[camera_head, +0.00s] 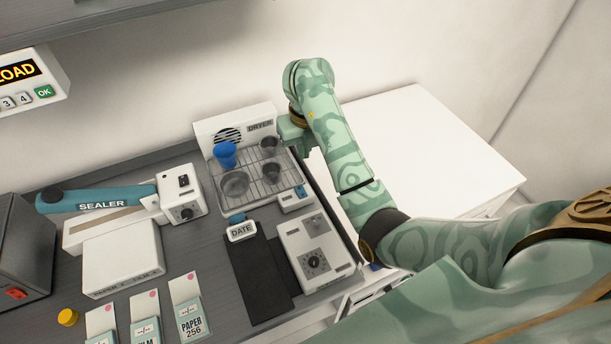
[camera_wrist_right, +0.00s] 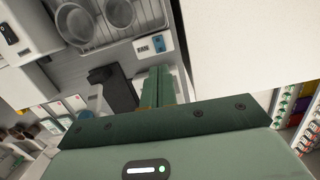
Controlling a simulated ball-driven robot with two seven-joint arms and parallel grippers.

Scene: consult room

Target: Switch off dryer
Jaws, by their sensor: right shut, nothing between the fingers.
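The dryer (camera_head: 205,130) stands at the back of the counter, a white unit labelled DRYER with a round vent. Its wire rack holds a blue cup (camera_head: 225,155) and several grey cups. My right gripper (camera_head: 305,151) is shut and empty beside the dryer's right edge, behind that box. Its fingers (camera_wrist_right: 159,86) are together in the wrist view. My left gripper is out of view.
A sealer with a teal handle (camera_head: 95,199) stands left of the dryer. A white device with a dial (camera_head: 317,260) and a dark pad (camera_head: 262,278) lie in front. A white cabinet (camera_head: 420,150) stands at the right, close to my right arm.

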